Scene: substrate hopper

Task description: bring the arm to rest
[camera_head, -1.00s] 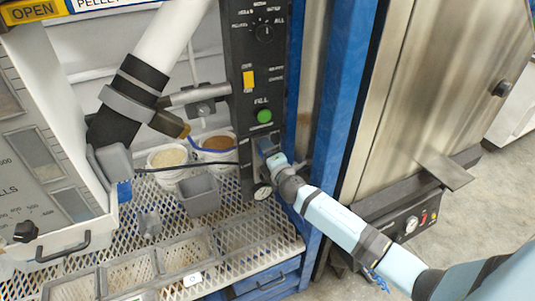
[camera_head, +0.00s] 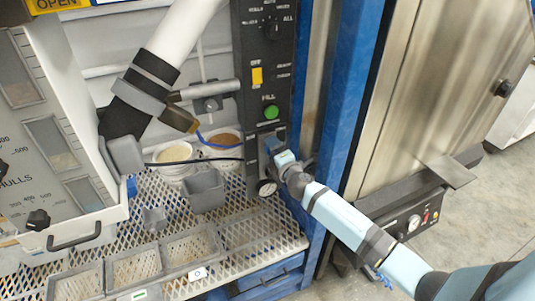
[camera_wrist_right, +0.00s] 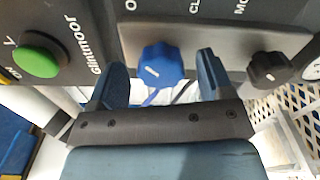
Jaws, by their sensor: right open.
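My right arm reaches in from the lower right in the head view. Its gripper (camera_head: 277,152) is at the lower part of the black control panel (camera_head: 269,60), below the green button. In the right wrist view the gripper (camera_wrist_right: 160,82) is open, with its two blue fingers apart. A blue knob (camera_wrist_right: 161,65) on a grey plate shows between the fingertips; whether they touch it I cannot tell. My left gripper is not in view.
A black knob (camera_wrist_right: 268,68) and the green button (camera_wrist_right: 36,54) flank the gripper. A mesh shelf (camera_head: 255,235) with a grey cup (camera_head: 204,191) and trays lies below. A blue post (camera_head: 345,120) and steel cabinet (camera_head: 430,90) stand to the right.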

